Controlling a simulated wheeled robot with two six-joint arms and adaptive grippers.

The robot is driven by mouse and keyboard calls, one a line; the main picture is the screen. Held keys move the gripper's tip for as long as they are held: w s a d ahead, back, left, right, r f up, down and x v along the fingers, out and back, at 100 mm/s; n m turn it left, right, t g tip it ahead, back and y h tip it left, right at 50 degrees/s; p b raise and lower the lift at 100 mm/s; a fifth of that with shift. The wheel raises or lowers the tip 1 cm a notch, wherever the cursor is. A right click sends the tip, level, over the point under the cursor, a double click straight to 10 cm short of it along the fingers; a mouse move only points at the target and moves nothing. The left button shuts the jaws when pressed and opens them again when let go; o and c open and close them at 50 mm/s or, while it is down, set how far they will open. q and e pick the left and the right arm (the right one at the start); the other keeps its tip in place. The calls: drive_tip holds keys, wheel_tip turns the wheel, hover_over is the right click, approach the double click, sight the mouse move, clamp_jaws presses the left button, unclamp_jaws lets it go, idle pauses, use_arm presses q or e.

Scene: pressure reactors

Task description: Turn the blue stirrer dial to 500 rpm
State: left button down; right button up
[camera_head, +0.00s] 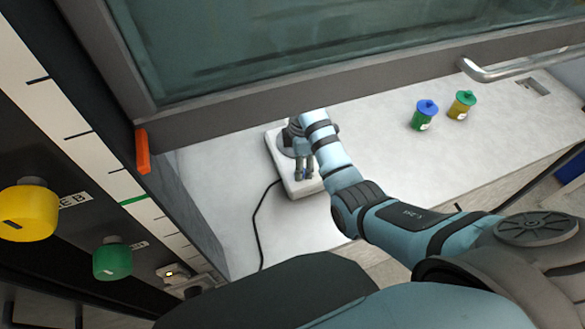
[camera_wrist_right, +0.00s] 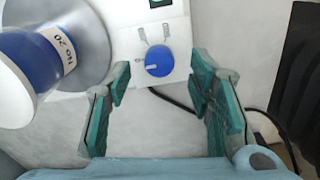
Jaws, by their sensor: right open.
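The blue stirrer dial (camera_wrist_right: 159,63) is on the front of a white stirrer unit (camera_wrist_right: 129,46) in the right wrist view. It is round with a pale pointer line toward its left side. My right gripper (camera_wrist_right: 162,85) is open, its teal-padded fingers on either side of and below the dial in the picture, apparently not touching it. In the head view my right gripper (camera_head: 304,172) is over the front of the white unit (camera_head: 273,150), and the dial is hidden there. My left gripper is not in view.
A blue-capped vessel labelled No 20 (camera_wrist_right: 28,65) stands on the unit's grey plate (camera_wrist_right: 93,40). A raised sash (camera_head: 300,95) hangs above. A black cable (camera_head: 258,215) runs forward.

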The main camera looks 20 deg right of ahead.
drive_tip(key=shift+w+f, duration=0.1)
drive_tip(key=shift+f, duration=1.5)
clamp_jaws()
